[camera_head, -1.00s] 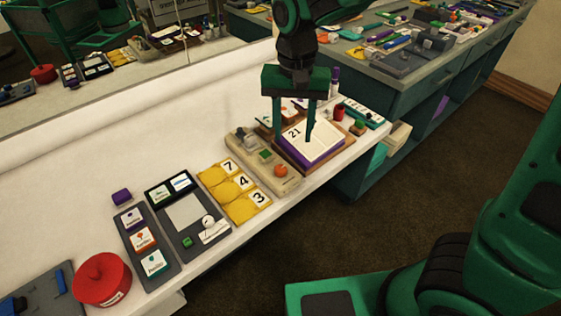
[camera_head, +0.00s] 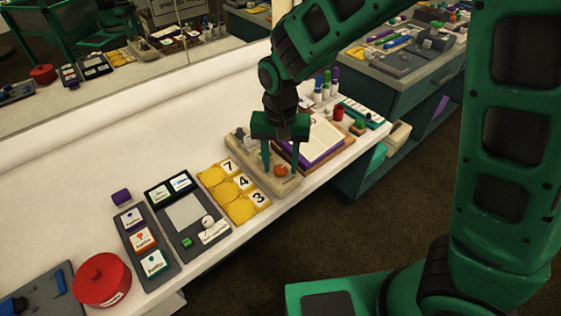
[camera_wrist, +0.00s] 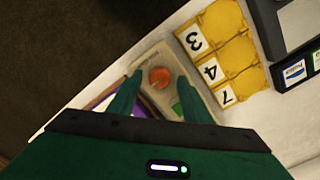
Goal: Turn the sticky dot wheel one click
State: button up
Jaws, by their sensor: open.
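A beige device (camera_head: 287,187) lies at the table's front edge. It carries a small round orange piece (camera_head: 281,170), which also shows in the wrist view (camera_wrist: 160,76). No label naming a sticky dot wheel is readable, so I cannot tell for sure that this orange piece is it. My gripper (camera_head: 280,176) points down over the beige device, open and empty. In the wrist view its fingers (camera_wrist: 159,78) appear on either side of the orange piece. I cannot tell whether they touch it. A green piece (camera_wrist: 178,109) on the device is partly hidden by a finger.
Yellow tiles numbered 7, 4 and 3 (camera_head: 240,208) lie to the left. An open book on a purple base (camera_head: 318,143) lies to the right, partly behind my gripper. Upright markers (camera_head: 326,84) stand beyond. A dark panel (camera_head: 190,243) and red pot (camera_head: 100,278) are farther left.

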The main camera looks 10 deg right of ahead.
jog(key=shift+f, duration=0.2)
jog(key=shift+c, duration=0.4)
jog(key=c, duration=1)
jog(key=shift+n, duration=0.4)
jog(key=n, duration=0.3)
jog(key=shift+n, duration=0.4)
jog(key=n, duration=0.8)
jog(key=shift+w+n, duration=0.1)
jog(key=shift+n, duration=0.3)
jog(key=n, duration=0.4)
jog(key=shift+d+r, duration=0.1)
